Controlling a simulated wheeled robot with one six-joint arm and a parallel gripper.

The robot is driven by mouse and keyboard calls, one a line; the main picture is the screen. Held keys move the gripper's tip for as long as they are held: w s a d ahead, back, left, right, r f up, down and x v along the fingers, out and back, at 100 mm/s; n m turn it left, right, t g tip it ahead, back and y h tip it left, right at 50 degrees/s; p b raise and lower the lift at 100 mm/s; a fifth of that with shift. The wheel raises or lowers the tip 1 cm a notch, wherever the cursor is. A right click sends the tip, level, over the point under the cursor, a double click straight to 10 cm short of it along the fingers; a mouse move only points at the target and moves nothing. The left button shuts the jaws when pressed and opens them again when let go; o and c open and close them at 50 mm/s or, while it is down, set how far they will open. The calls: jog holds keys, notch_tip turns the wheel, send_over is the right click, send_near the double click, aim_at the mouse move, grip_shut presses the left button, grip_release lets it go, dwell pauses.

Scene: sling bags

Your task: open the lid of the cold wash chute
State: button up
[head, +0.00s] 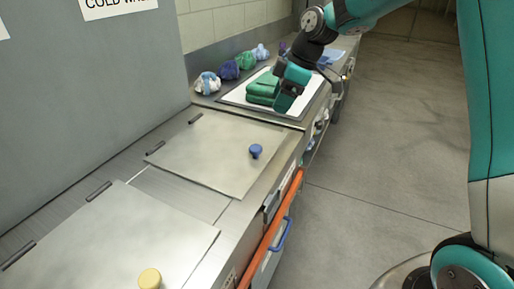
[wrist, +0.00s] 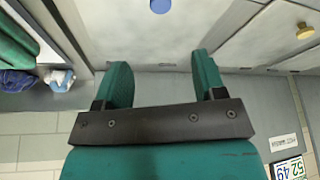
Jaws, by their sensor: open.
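Two flat metal lids are set in the steel counter. The farther lid (head: 215,150) has a blue knob (head: 255,151); the nearer lid (head: 105,240) has a yellow knob (head: 150,279). Both lie shut, with hinges along the wall side. A partly cut-off sign reading "COLD WA" (head: 118,4) is on the grey panel above. My gripper (head: 291,90) is open and empty, beyond the blue-knobbed lid. In the wrist view, my gripper's jaws (wrist: 160,60) are apart, and the blue knob (wrist: 160,5) shows past them at the top edge. The yellow knob (wrist: 305,31) is at the right.
A white tray (head: 235,97) with folded green cloth (head: 263,88) lies near my gripper. Several tied bundles (head: 208,82) line the wall. An orange rail (head: 272,230) and blue handle (head: 281,235) run along the counter front. The floor (head: 390,150) at right is clear.

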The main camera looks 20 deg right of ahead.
aim_at(256, 147)
jog(key=p+x, duration=0.1)
jog(key=x, duration=1.4)
jog(key=shift+a+f, duration=0.25)
jog(key=shift+f, duration=0.1)
